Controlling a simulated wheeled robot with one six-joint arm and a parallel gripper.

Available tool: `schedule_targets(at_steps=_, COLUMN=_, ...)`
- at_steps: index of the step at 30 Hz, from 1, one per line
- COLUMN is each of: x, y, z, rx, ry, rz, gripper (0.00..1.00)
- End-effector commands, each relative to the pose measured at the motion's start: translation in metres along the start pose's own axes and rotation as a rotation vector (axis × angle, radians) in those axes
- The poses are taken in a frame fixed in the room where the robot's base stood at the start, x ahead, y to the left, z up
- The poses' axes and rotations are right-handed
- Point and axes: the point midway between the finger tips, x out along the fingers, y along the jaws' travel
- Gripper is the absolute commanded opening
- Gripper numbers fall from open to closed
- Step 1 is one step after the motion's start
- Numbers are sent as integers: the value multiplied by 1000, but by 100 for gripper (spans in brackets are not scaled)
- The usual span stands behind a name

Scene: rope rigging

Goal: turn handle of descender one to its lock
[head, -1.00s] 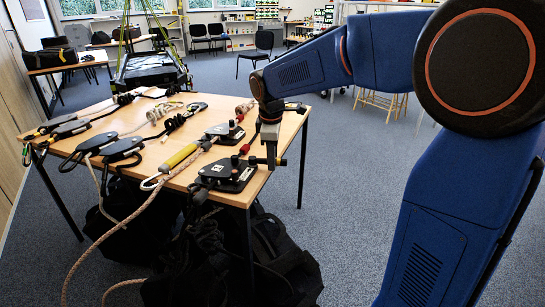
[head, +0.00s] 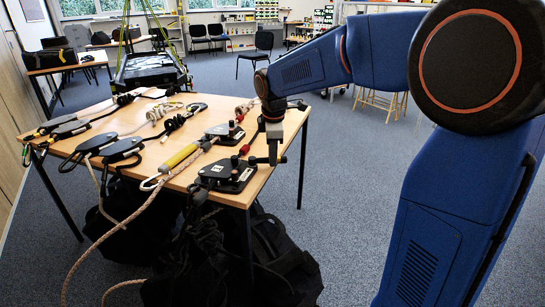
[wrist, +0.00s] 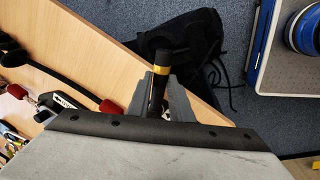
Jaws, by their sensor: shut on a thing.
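Two black descenders lie on the wooden table in the head view: a front one (head: 230,174) near the table's front right corner and another (head: 224,133) behind it. I cannot read which is number one. My gripper (head: 272,160) is at the table's right edge, just right of the front descender. In the wrist view my gripper (wrist: 166,92) has its grey fingers shut around a black handle with a yellow band (wrist: 161,70). The handle's far end sticks out past the fingers over the table edge. Its link to a descender is hidden by my gripper.
Ropes (head: 128,222), a yellow sleeve (head: 180,155) and several other black devices lie across the table (head: 150,178). Black bags (head: 285,255) stand on the floor below its right corner. The carpet (head: 335,190) right of the table is clear.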

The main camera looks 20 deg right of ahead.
Motion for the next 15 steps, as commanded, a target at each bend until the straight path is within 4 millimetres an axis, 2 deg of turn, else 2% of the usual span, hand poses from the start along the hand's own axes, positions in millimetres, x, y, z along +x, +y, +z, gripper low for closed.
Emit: schedule_targets(at_steps=15, x=7, y=32, z=-5, rx=-469, ry=94, rz=0, gripper=0)
